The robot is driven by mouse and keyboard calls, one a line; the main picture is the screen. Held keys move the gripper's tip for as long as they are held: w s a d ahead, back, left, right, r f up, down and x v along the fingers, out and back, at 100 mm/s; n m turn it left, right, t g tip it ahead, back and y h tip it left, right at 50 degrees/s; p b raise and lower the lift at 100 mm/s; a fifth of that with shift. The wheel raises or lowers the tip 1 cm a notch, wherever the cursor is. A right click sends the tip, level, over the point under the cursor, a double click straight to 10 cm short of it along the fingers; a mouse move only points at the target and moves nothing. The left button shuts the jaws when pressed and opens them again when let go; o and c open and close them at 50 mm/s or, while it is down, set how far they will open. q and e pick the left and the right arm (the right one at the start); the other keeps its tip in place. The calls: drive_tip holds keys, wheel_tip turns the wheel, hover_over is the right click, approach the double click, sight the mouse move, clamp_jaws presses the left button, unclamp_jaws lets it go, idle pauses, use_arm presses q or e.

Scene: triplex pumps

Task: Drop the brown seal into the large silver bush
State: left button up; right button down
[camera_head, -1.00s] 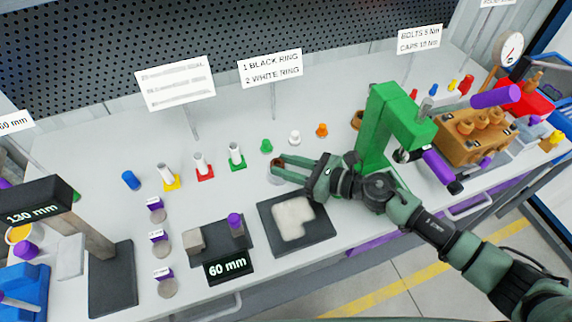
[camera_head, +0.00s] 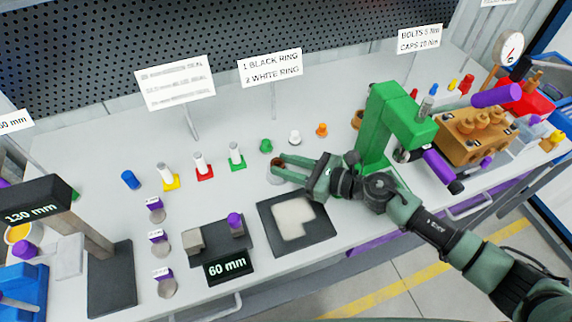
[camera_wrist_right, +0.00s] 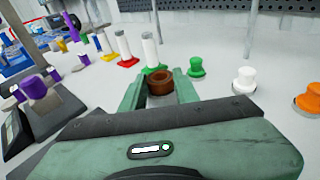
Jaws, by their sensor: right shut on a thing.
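My right gripper (camera_head: 275,168) is over the bench, left of the green press. It is shut on the small brown seal (camera_head: 278,162), a ring that also shows between the two fingers in the right wrist view (camera_wrist_right: 160,81). A pale silver round part (camera_head: 274,180) shows just under the fingertips and may be the large silver bush; the fingers partly hide it. I cannot tell whether the seal touches it. My left gripper is not in view.
The green press (camera_head: 385,125) stands right of my gripper. Green (camera_head: 266,146), white (camera_head: 295,137) and orange (camera_head: 321,130) parts stand behind it. A black tray (camera_head: 265,222) with a pale pad lies in front. White posts on coloured bases (camera_head: 237,157) stand to the left.

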drive_tip(key=c, duration=1)
unclamp_jaws()
drive_tip(key=shift+o, duration=0.2)
drive_tip(key=shift+d, duration=0.1)
drive_tip(key=shift+s+d, duration=0.2)
drive_tip(key=shift+d, duration=0.1)
drive_tip(key=b+v, duration=0.2)
drive_tip(key=v, duration=0.4)
drive_tip(key=shift+s+d, duration=0.1)
drive_tip(key=shift+d, duration=0.05)
drive_tip(key=shift+s+d+r+b, duration=0.15)
drive_tip(key=shift+s+d+b, duration=0.05)
drive_tip(key=shift+d+b, duration=0.1)
drive_tip(key=shift+a, duration=0.1)
